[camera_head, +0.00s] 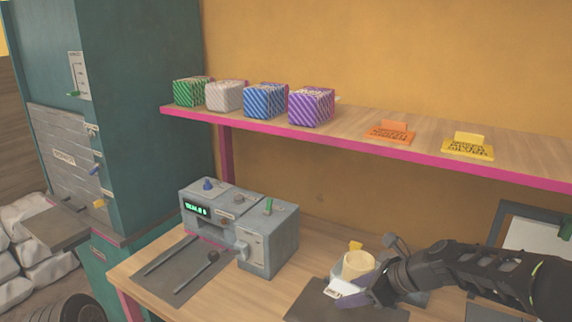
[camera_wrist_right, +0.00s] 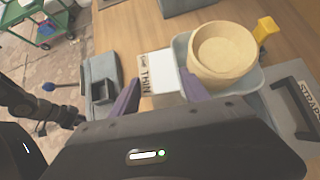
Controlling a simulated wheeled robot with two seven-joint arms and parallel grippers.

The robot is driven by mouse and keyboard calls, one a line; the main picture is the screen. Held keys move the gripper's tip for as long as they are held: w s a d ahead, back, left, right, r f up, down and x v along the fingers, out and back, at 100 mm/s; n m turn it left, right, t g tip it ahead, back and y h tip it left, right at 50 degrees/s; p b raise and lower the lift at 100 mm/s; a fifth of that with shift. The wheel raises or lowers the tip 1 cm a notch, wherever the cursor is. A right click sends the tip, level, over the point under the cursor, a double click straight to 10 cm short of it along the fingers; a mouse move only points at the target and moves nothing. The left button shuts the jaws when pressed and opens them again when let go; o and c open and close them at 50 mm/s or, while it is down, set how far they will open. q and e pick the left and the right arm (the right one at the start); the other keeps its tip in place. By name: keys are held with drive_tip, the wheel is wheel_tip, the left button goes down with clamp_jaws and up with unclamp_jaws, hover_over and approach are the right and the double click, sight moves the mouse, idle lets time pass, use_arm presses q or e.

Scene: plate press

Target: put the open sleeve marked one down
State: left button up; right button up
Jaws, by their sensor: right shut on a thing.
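My right gripper (camera_head: 362,289) comes in from the right in the head view, over the front of the table. In the right wrist view its two purple fingers (camera_wrist_right: 158,92) are shut on a white sleeve (camera_wrist_right: 161,68) with a printed label strip along one edge. The sleeve's white end also shows in the head view (camera_head: 345,289), above or at a dark mat (camera_head: 312,302). The label reads like "THIN" in the wrist view; I cannot make out a number one. Whether the sleeve touches anything below is unclear. My left gripper is not in view.
A cream round cup (camera_wrist_right: 224,52) sits in a grey tray (camera_wrist_right: 262,78) beside the sleeve. A grey press machine (camera_head: 240,228) stands at the table's left. A pink-edged shelf (camera_head: 350,128) above holds striped boxes (camera_head: 266,101) and orange (camera_head: 391,132) and yellow (camera_head: 468,146) signs.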

drive_tip(key=a+f+m+t+h, duration=0.1)
drive_tip(key=f+m, duration=0.1)
drive_tip(key=m, duration=0.1)
drive_tip(key=shift+w+a+t+h, duration=0.15)
drive_tip(key=shift+a+t+h, duration=0.2)
drive_tip(key=shift+t+h, duration=0.05)
drive_tip(key=shift+s+d+f+m+t+h, duration=0.25)
drive_tip(key=shift+s+d+f+m+h, duration=0.55)
drive_tip(key=shift+m, duration=0.45)
drive_tip(key=shift+s+d+f+m+t+h, duration=0.3)
drive_tip(key=shift+s+d+f+m+h, duration=0.3)
drive_tip(key=shift+s+m+h, duration=0.5)
drive_tip(key=shift+s+d+f+m+t+h, duration=0.25)
drive_tip(key=shift+s+d+f+m+h, duration=0.4)
drive_tip(key=shift+m, duration=0.7)
drive_tip(key=shift+s+a, duration=0.1)
drive_tip(key=shift+s, duration=0.05)
wheel_tip(320, 180, up, 7)
drive_tip(key=p, duration=0.6)
wheel_tip(320, 180, down, 7)
drive_tip(key=b, duration=0.6)
drive_tip(key=shift+f, duration=0.2)
drive_tip(key=shift+r, duration=0.1)
